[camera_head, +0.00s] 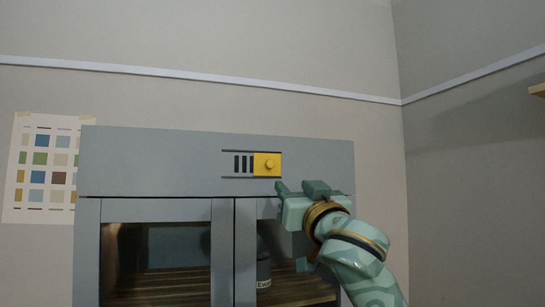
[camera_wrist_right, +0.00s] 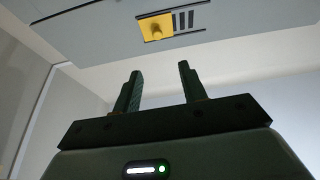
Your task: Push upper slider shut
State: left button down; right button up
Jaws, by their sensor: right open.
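The upper slider is a yellow plate (camera_head: 267,164) with a round yellow knob, set between two dark rails on the cabinet's grey top panel. It sits at the right end of the rails, and several dark slots (camera_head: 243,164) show uncovered to its left. In the right wrist view the yellow slider (camera_wrist_right: 156,27) is at the top, with the slots on its right. My right gripper (camera_head: 298,187) is open, just below and right of the slider, apart from it. Its two fingers (camera_wrist_right: 160,80) stand apart with nothing between them. My left gripper is not in view.
The grey cabinet (camera_head: 130,160) has two framed glass doors below the panel, with slatted shelves and a dark labelled container (camera_head: 264,272) inside. A colour chart (camera_head: 40,170) hangs on the wall at left. The space right of the cabinet is clear.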

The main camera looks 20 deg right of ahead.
aim_at(271, 164)
jog(key=p+x, duration=0.2)
jog(key=x, duration=0.3)
jog(key=p+x, duration=0.2)
jog(key=x, duration=0.3)
jog(key=p+x, duration=0.2)
jog(key=x, duration=0.3)
jog(key=shift+w+d+f, duration=0.1)
jog(key=shift+w+d, duration=0.15)
jog(key=shift+w, duration=0.1)
jog(key=shift+w+p, duration=0.4)
grip_shut()
jog(key=a+b, duration=0.1)
jog(key=a, duration=0.6)
jog(key=shift+s+a, duration=0.1)
jog(key=shift+s, duration=0.1)
jog(key=shift+d, duration=0.25)
jog(key=shift+c, duration=1.1)
grip_release()
jog(key=shift+a, duration=0.1)
jog(key=shift+o, duration=1.1)
jog(key=shift+a, duration=0.2)
